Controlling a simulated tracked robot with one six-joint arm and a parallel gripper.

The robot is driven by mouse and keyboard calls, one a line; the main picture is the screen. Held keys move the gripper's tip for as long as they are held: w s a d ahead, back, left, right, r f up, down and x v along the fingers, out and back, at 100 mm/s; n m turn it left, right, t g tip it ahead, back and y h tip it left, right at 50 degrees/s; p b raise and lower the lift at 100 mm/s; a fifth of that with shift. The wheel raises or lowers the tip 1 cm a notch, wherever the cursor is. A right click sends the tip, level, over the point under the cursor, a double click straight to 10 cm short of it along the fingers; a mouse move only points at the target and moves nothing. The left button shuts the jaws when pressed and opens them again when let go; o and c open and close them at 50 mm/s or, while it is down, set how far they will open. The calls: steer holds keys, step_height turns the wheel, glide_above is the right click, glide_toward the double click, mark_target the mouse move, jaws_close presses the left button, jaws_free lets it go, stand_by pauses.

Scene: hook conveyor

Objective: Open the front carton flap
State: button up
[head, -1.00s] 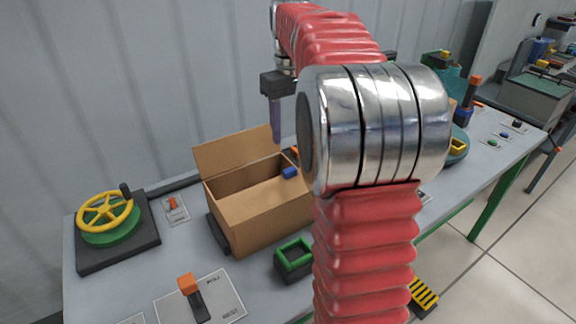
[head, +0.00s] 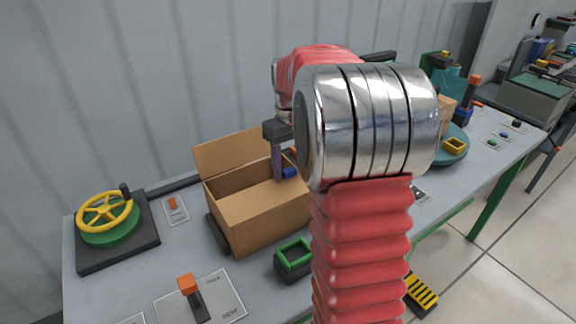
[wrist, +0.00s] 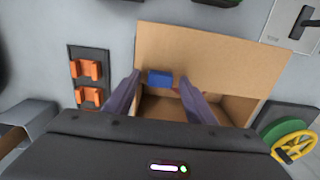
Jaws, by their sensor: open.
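The brown carton (head: 262,218) stands on the bench with its top open. Its back flap (head: 228,152) is raised and leans outward. In the wrist view a broad cardboard panel (wrist: 215,52) spreads on the front side of the opening; I cannot tell whether it is the front flap or the front wall. My gripper (head: 277,178) is open and over the carton's opening, and its fingers (wrist: 158,80) show apart in the wrist view. A blue block (head: 289,173) shows at the carton's right inside; it also appears between the fingers in the wrist view (wrist: 160,78). My arm hides the carton's right end.
A yellow handwheel (head: 107,211) stands left of the carton. An orange-tipped lever (head: 189,290) and a green-topped square holder (head: 294,254) are in front. Orange blocks (wrist: 88,70) sit on a dark plate in the wrist view. The wall is close behind.

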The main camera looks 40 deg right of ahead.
jaws_close()
steer(key=shift+a, duration=0.2)
steer(key=shift+d, duration=0.2)
stand_by(0.4)
